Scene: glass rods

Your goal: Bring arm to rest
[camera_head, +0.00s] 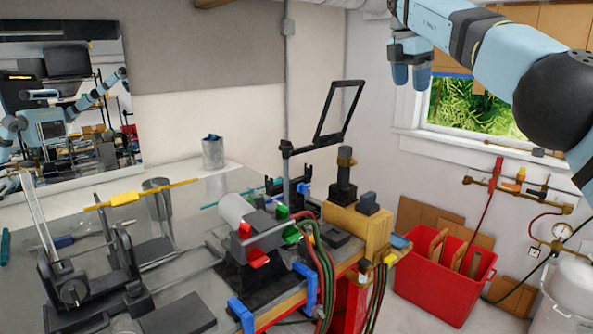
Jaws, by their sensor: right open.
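My right arm comes in from the upper right, raised. My right gripper (411,74) hangs near the top of the view, fingers down and apart. It is open, with nothing between the fingers, well above the bench and away from the objects. My left gripper does not show directly. A clear glass rod or tube (42,213) stands tilted at the left of the bench. A thin rod with a yellow sleeve (125,198) lies across black stands. A teal rod (235,197) lies farther back.
A torch-like machine (262,235) with red and green parts and hoses sits at the bench's right end. A black frame (338,115) rises behind it. A red crate (432,290) stands on the floor, right. A mirror (85,60) reflects my body. A window is behind my gripper.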

